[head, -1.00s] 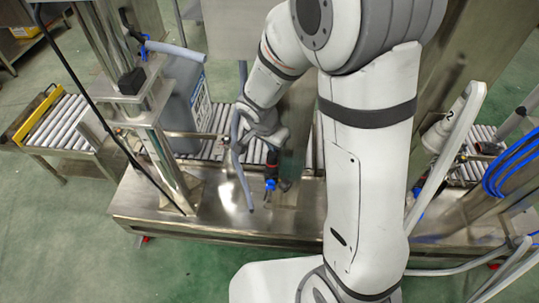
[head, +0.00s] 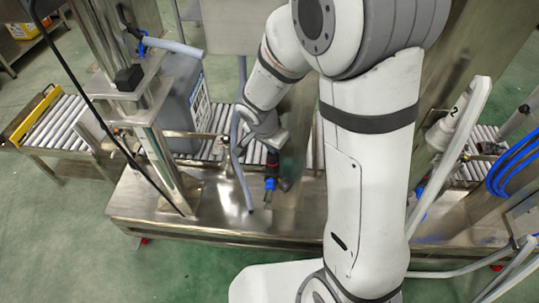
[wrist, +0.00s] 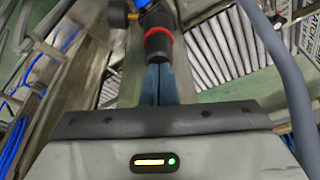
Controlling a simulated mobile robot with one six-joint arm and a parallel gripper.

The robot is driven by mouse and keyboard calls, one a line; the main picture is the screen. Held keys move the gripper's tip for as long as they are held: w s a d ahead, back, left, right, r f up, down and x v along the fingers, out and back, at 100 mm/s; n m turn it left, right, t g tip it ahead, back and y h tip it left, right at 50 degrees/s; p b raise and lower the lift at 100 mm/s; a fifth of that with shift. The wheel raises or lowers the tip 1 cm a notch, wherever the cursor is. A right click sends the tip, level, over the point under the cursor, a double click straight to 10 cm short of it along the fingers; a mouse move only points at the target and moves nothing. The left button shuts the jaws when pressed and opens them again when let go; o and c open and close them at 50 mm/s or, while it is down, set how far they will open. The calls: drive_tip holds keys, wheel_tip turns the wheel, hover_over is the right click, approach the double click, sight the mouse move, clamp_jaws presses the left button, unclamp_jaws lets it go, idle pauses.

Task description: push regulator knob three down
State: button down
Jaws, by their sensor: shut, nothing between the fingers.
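A black regulator knob with a red ring (wrist: 157,42) shows at the top middle of the wrist view, with blue parts above it. I see no number on it, so I cannot tell whether it is knob three. In the head view a black and red knob with a blue part (head: 271,166) stands above the steel bench, just below my gripper's wrist. My gripper (wrist: 161,72) has its two dark blue fingers together, empty, with the tips at the knob's near end. Whether they touch it is unclear. In the head view the fingers are hard to make out.
A grey hose (wrist: 280,75) curves close on the right of the wrist view. A steel post (head: 160,155) and a grey canister (head: 180,105) stand left of my gripper. A roller conveyor (head: 60,125) runs behind. Blue hoses (head: 513,165) hang at far right.

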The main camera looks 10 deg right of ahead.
drive_tip(key=shift+f, duration=0.2)
drive_tip(key=shift+r, duration=0.1)
drive_tip(key=shift+r+p, duration=1.35)
drive_tip(key=shift+r, duration=1.6)
drive_tip(key=shift+r, duration=0.25)
drive_tip(key=s+d+r+n+y+p, duration=0.1)
drive_tip(key=s+d+r+n+p, duration=0.3)
drive_tip(key=s+r, duration=0.4)
drive_tip(key=s+d+r+n+y+p, duration=0.1)
drive_tip(key=s+d+r+n+p, duration=0.3)
drive_tip(key=s+r, duration=0.4)
drive_tip(key=shift+d+r+p, duration=0.7)
drive_tip(key=shift+r+p, duration=0.7)
drive_tip(key=shift+r, duration=1.85)
